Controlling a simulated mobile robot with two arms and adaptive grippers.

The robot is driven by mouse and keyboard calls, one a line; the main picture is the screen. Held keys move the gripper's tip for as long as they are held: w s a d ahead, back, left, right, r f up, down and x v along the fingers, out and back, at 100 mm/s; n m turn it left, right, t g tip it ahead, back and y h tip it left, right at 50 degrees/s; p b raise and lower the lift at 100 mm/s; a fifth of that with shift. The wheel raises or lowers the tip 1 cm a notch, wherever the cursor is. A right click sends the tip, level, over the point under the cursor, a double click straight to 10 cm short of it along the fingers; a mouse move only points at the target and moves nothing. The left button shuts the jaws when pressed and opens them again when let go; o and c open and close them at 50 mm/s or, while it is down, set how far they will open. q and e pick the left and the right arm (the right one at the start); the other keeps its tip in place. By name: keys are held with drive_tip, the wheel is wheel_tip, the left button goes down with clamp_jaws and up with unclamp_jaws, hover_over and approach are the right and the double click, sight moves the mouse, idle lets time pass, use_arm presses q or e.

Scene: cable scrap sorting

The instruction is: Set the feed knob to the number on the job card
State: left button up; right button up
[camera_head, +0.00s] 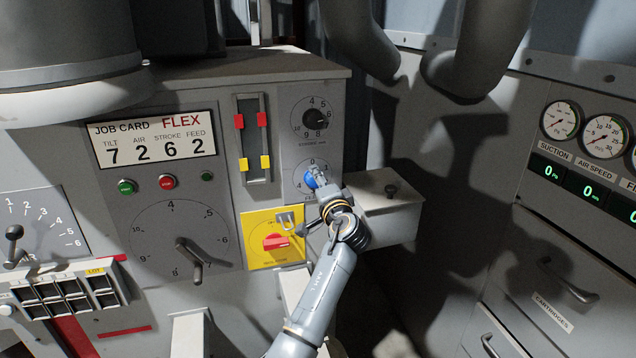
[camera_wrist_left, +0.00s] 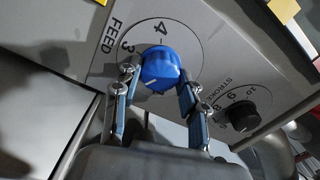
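The job card (camera_head: 153,139) reads TILT 7, AIR 2, STROKE 6, FEED 2. The blue feed knob (camera_head: 310,179) sits on the panel below the black stroke knob (camera_head: 315,118). In the left wrist view, the feed knob (camera_wrist_left: 159,68) is beside the FEED label, with 3 and 4 readable on its dial. A short white mark shows low on its face; I cannot tell which number it indicates. My left gripper (camera_head: 322,186) is at the knob. In the left wrist view its fingers (camera_wrist_left: 157,82) stand apart on either side of the knob, seemingly open. My right gripper is out of view.
A yellow plate with a red rotary switch (camera_head: 275,241) lies just left of my wrist. A grey box (camera_head: 385,203) juts out to the right. A large dial with a crank (camera_head: 189,258) is further left. The stroke knob also shows in the left wrist view (camera_wrist_left: 242,117).

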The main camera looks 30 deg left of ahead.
use_arm(q)
drive_tip(key=shift+o, duration=1.2)
drive_tip(key=v, duration=1.2)
